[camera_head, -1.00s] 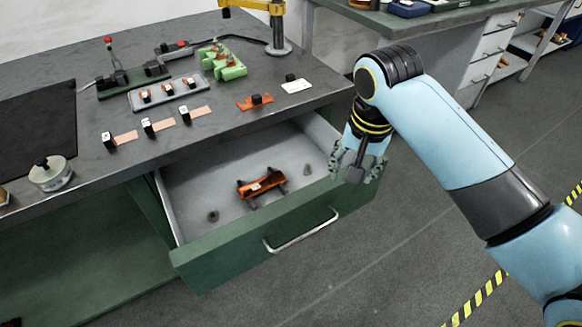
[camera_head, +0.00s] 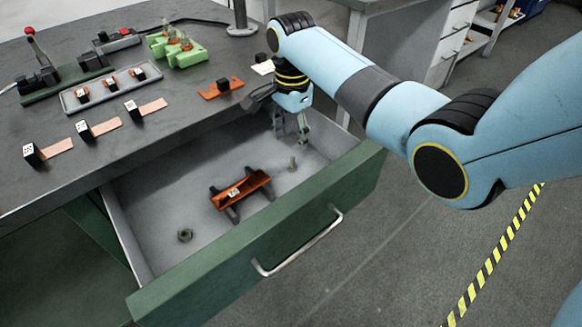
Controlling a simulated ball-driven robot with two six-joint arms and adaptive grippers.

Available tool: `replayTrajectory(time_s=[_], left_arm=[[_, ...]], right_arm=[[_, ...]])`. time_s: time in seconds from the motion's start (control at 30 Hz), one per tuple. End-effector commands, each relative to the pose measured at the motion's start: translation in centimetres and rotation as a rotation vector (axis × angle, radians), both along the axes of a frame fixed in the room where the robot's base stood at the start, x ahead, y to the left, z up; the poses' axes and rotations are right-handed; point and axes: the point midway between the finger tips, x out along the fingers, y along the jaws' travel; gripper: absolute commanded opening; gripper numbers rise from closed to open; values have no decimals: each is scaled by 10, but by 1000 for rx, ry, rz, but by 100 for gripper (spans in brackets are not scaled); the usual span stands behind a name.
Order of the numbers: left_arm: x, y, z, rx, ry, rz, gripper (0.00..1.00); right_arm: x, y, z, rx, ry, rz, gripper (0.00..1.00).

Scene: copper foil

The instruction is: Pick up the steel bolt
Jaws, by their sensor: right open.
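The steel bolt (camera_head: 292,164) looks like a small grey piece standing in the right part of the open drawer (camera_head: 150,215). My right gripper (camera_head: 292,136) points down over the back right of the drawer. Its fingers are apart and empty. In the picture, the fingertips are just above the bolt, with a small gap between them; the exact height is hard to tell. My left gripper is not in view.
The drawer's green front (camera_head: 300,245) has a metal handle (camera_head: 300,245). The worktop (camera_head: 190,110) behind holds foil pieces, a grey tray (camera_head: 110,90) and green fixtures (camera_head: 178,50).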

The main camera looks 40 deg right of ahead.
Motion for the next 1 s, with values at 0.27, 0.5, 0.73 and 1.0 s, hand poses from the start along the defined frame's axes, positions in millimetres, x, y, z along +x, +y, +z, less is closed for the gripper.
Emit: replayTrajectory(time_s=[0.27,0.5,0.73,1.0], left_arm=[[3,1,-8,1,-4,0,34],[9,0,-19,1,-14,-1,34],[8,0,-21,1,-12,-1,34],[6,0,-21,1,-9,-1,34]], right_arm=[[-2,1,-31,0,1,2,45],[-9,4,-68,0,2,2,45],[-8,4,-79,0,-1,3,45],[-8,4,-78,0,-1,3,27]])
